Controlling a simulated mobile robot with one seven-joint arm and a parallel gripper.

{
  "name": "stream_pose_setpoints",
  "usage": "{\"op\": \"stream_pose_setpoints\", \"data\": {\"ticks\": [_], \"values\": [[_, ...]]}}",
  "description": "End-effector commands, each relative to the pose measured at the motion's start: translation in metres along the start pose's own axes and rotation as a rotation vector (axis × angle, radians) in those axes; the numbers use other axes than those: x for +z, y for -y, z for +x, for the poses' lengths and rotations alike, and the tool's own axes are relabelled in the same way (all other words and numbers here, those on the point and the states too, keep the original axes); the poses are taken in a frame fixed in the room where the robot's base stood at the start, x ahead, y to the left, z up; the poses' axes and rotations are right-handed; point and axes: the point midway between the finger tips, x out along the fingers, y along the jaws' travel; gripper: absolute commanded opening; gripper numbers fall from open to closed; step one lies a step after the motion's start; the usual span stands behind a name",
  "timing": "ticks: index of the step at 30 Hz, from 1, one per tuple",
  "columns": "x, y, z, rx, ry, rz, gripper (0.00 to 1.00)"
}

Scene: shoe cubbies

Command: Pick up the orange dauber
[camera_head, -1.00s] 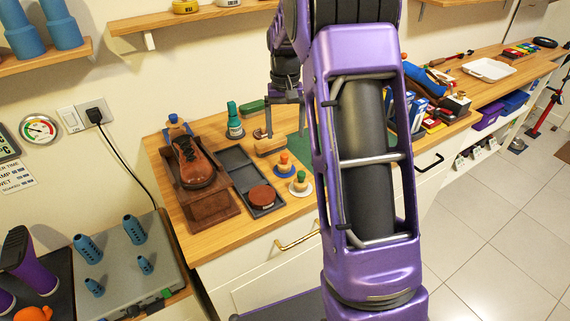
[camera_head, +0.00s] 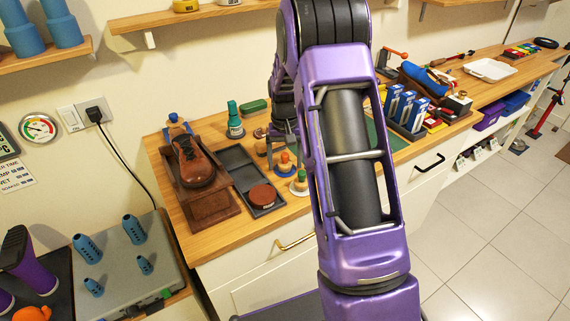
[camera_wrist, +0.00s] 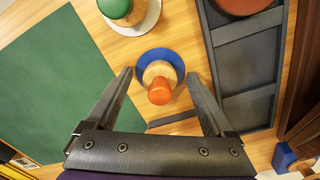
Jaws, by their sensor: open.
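The orange dauber (camera_wrist: 159,92) has an orange knob on a wooden body, with a blue disc at its base. In the wrist view it stands between the two fingers of my gripper (camera_wrist: 158,77), which are open with a gap on each side. Nothing is gripped. In the head view the orange dauber (camera_head: 285,162) is on the wooden counter right of the dark tray, and my gripper (camera_head: 285,150) is just at and behind it, partly hidden by my arm.
A green-topped dauber (camera_wrist: 115,6) on a white disc stands close by. The dark tray (camera_wrist: 246,84) with a brown round tin (camera_wrist: 243,3) lies on the other side. A green mat (camera_wrist: 50,85) is nearby. A brown shoe (camera_head: 195,164) stands left of the tray.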

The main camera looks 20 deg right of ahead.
Motion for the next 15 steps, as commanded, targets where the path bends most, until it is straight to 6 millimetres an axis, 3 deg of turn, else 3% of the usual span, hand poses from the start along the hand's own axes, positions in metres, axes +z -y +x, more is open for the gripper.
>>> {"op": "stream_pose_setpoints", "data": {"ticks": [3, 15], "values": [[0.0000, 0.0000, -0.0004, 0.000, 0.000, 0.000, 0.87], [-0.0001, 0.0000, -0.0009, 0.000, 0.000, 0.000, 0.15]]}}
